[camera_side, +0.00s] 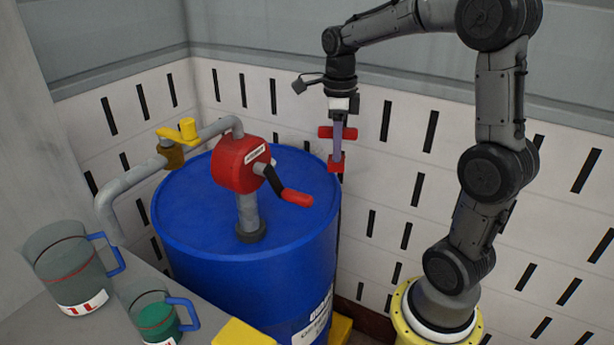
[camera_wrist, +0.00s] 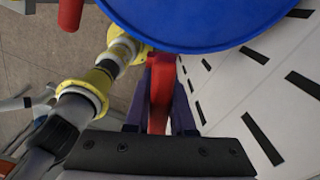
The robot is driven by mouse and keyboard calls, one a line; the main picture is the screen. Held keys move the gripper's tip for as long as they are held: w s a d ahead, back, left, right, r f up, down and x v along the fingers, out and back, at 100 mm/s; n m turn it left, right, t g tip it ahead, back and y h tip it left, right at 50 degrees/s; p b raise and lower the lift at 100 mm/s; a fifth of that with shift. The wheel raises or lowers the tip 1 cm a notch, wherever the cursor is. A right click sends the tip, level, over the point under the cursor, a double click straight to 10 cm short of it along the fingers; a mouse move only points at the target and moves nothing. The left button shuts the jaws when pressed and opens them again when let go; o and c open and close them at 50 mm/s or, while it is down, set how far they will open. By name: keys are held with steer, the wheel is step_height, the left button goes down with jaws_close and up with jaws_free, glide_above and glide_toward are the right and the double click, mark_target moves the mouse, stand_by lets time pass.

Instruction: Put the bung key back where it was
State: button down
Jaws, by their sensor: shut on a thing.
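The bung key (camera_side: 336,163) is red, with a crossbar showing higher up and a blocky red end lower down. My gripper (camera_side: 338,146) points down with its purple fingers shut on the key, holding it up beside the right rim of the blue drum (camera_side: 190,215). In the wrist view the red key (camera_wrist: 161,85) sits between the purple fingers, just below the edge of the drum (camera_wrist: 200,25). The side view does not show clearly whether the key touches the drum or the wall.
A red hand pump (camera_side: 237,166) with a crank (camera_side: 296,198) stands on the drum, its grey pipe (camera_side: 130,180) running left past a yellow valve (camera_side: 180,131). A slotted white wall (camera_side: 400,165) stands behind. Two jugs (camera_side: 70,262) (camera_side: 155,318) stand at front left.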

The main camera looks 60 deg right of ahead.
steer(key=w+d+f, duration=0.1)
steer(key=w+f, duration=0.1)
steer(key=w, duration=0.1)
steer(key=w+d+f, duration=0.2)
steer(key=w+f, duration=0.1)
steer(key=w+d+f, duration=0.2)
steer(key=w+f, duration=0.1)
steer(key=w, duration=0.1)
steer(key=shift+f, duration=0.15)
steer(key=shift+w+d+f, duration=0.1)
steer(key=shift+w+f, duration=0.05)
steer(key=shift+f, duration=0.8)
steer(key=shift+w+d+f, duration=0.1)
steer(key=shift+w+f, duration=0.05)
steer(key=shift+f, duration=0.75)
steer(key=shift+f, duration=0.2)
steer(key=c, duration=0.8)
jaws_free()
steer(key=shift+o, duration=0.2)
steer(key=shift+r, duration=0.1)
